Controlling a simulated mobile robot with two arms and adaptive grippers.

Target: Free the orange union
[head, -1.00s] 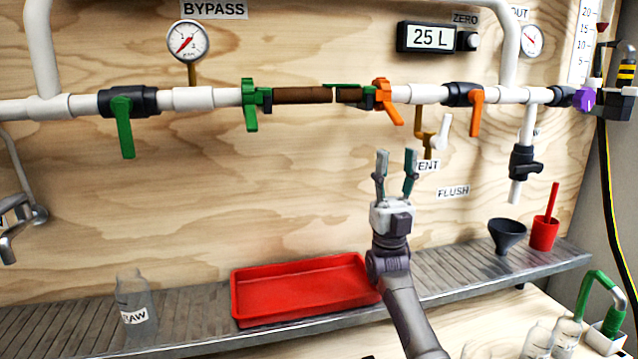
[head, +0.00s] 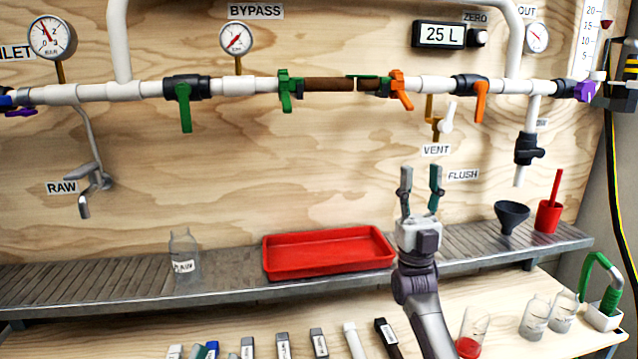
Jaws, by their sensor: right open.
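The orange union (head: 399,89) is a winged orange collar on the white pipe run. It sits at the right end of a brown filter section (head: 328,85), with a dark green part beside it. A green union (head: 286,91) is at the left end of that section. My right gripper (head: 420,173) is open and empty, fingers pointing up. It shows below and slightly right of the orange union, apart from it. My left gripper is out of view.
An orange-handled valve (head: 480,98) and the vent tap (head: 444,122) are close right of the union. A red tray (head: 330,262), clear bottle (head: 185,258) and black funnel (head: 511,214) stand on the shelf. Several cartridges and jars are on the bench below.

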